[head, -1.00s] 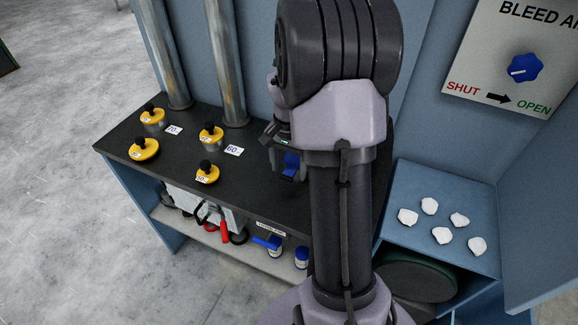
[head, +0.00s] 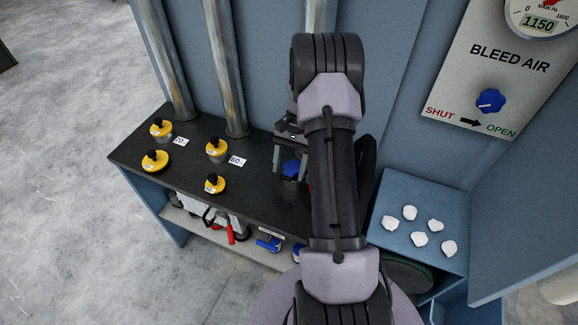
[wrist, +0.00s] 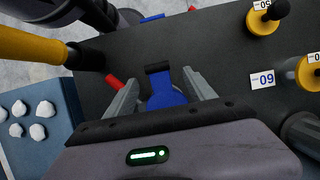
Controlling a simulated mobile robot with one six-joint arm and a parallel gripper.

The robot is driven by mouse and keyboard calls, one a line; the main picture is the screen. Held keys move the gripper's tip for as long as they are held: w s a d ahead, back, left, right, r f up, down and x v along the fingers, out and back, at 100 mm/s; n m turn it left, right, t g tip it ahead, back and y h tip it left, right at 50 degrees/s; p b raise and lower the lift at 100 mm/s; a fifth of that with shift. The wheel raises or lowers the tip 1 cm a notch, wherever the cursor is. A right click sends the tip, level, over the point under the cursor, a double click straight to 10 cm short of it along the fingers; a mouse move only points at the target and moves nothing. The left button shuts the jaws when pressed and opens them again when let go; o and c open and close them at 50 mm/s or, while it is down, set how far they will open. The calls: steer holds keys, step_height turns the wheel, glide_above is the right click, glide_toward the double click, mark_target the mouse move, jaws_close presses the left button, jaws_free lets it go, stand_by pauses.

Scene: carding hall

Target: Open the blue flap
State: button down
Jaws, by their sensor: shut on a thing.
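The blue flap (head: 291,168) is a small blue piece at the right part of the black bench top. In the wrist view the blue flap (wrist: 163,94) has a black tab on its far end and sits between the two grey fingers. My gripper (head: 291,162) points down at the bench and is shut on this blue piece. In the wrist view my gripper (wrist: 162,95) has one finger on each side of it. My arm covers the bench just right of it in the head view, and how far the flap stands open cannot be told.
Several yellow weights with black knobs (head: 215,148) stand on the black bench top (head: 190,170) to the left. Metal pipes (head: 224,70) rise behind. A blue box top (head: 385,240) with several white lumps is at right, below a panel with a blue knob (head: 490,101).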

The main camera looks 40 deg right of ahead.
steer(key=shift+c, duration=1.6)
jaws_free()
